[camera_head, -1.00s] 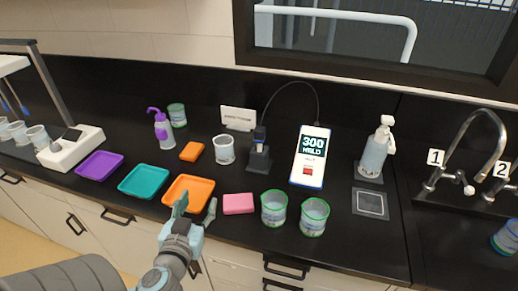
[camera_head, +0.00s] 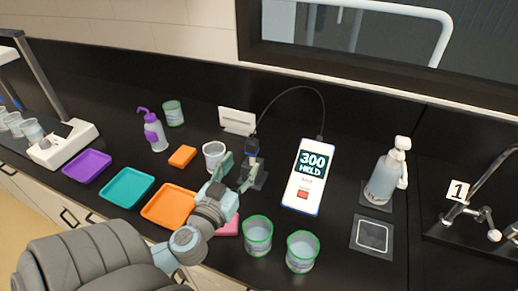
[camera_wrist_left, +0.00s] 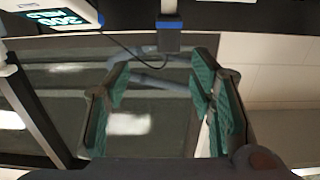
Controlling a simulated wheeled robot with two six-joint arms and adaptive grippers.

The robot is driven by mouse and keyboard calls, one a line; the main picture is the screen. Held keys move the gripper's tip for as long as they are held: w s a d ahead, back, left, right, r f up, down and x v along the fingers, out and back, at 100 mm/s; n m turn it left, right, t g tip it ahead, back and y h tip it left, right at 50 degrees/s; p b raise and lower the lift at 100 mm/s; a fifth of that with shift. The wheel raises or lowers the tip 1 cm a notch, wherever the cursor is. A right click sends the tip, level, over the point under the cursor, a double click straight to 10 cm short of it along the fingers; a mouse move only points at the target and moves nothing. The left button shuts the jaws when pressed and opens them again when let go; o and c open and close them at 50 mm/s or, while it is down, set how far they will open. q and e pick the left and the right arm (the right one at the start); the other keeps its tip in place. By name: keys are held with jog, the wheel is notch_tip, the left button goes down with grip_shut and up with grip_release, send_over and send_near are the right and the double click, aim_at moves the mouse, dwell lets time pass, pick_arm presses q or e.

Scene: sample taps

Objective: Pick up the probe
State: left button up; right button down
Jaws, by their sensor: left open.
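The probe (camera_head: 252,148) is a dark upright piece with a blue band, standing in a small black holder (camera_head: 261,180). A thin black cable loops from it to the white meter (camera_head: 309,176), whose screen reads 300 HELD. My left gripper (camera_head: 237,173) is open and empty, just in front of the probe and close to it; its fingers partly cover the holder. In the left wrist view, the probe (camera_wrist_left: 168,38) shows at the top, beyond the gap between my open green-padded fingers (camera_wrist_left: 160,82). It is not between the pads. My right gripper is not in view.
A white cup (camera_head: 214,156) stands close left of the gripper. Two green-rimmed cups (camera_head: 257,236) (camera_head: 302,252) stand at the front. An orange tray (camera_head: 168,207) and a pink block (camera_head: 229,228) lie by my arm. A soap dispenser (camera_head: 384,178) and sink tap (camera_head: 487,210) are at right.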

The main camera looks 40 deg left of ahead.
aim_at(250, 145)
pick_arm(q)
jog(key=p+x, duration=0.1)
jog(key=x, duration=0.6)
jog(key=a+p+x, duration=0.1)
jog(key=x, duration=0.2)
jog(key=shift+a+r+p, duration=0.1)
jog(key=shift+r+p, duration=0.05)
jog(key=shift+p, duration=0.2)
jog(key=shift+s, duration=0.1)
jog(key=shift+c, duration=0.6)
jog(key=c, duration=1.1)
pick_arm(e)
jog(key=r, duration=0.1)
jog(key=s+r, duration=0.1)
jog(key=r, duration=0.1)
pick_arm(q)
jog(key=shift+o, duration=0.2)
